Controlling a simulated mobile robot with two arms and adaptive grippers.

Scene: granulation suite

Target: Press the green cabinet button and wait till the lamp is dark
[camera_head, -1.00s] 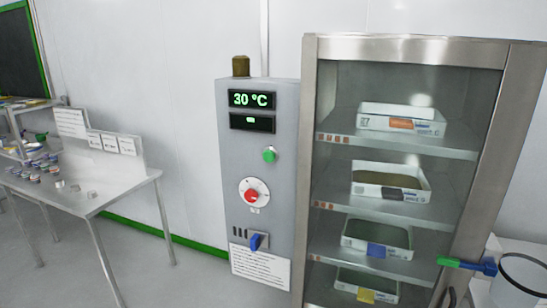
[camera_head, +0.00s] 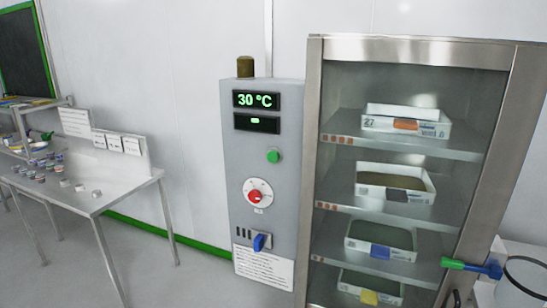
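The green button (camera_head: 273,156) is on the grey control panel (camera_head: 232,190) of the cabinet, below two small displays. The upper display (camera_head: 256,100) reads 30 °C in green; the lower display (camera_head: 257,124) shows a small green mark. The lamp (camera_head: 245,67) on top of the panel is a dull brownish cylinder and shows no glow. Neither of my grippers is in view.
A glass-fronted cabinet (camera_head: 411,50) with several labelled trays stands right of the panel. The panel also has a red knob (camera_head: 256,196) and a blue switch (camera_head: 262,242). A metal table (camera_head: 130,187) with small containers stands at the left.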

